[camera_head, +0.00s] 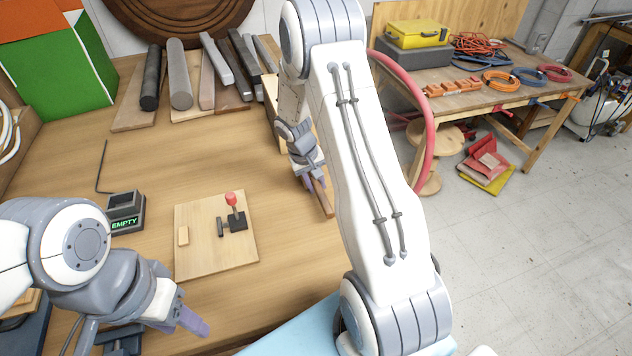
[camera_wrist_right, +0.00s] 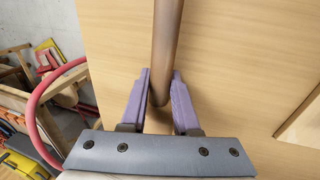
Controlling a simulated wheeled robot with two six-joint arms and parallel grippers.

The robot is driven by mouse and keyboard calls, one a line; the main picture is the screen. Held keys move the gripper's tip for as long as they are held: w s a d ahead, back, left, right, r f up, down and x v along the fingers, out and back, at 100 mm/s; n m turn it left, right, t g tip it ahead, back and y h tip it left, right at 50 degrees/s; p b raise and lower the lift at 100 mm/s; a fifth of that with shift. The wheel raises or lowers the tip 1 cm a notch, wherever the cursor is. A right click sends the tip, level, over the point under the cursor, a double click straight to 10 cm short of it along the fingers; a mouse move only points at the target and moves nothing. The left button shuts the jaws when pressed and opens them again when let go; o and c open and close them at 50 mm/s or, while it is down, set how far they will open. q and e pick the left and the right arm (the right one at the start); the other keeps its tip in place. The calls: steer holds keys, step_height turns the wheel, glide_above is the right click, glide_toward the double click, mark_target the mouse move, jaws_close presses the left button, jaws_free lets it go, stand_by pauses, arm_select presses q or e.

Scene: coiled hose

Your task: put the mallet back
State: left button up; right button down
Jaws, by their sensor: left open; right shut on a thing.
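My right gripper (camera_head: 316,182) is shut on a round brown wooden handle (camera_wrist_right: 168,45), which I take to be the mallet's. In the right wrist view the handle runs between the purple fingers (camera_wrist_right: 160,95). In the head view a brown length of it (camera_head: 325,203) shows below the fingers. I cannot make out the mallet's head. My left gripper (camera_head: 190,318) is open and empty at the lower left, over the near part of the table. A dark box (camera_head: 126,208) with a green sign reading EMPTY stands on the left of the table.
Grey and dark bars (camera_head: 179,75) lie at the back. A thin bent rod (camera_head: 103,168) lies left. A red hose (camera_head: 428,130) loops beside my right arm.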

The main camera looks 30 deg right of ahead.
steer(key=shift+f, duration=0.2)
steer(key=shift+f, duration=0.15)
steer(key=c, duration=0.7)
jaws_free()
steer(key=shift+o, duration=0.2)
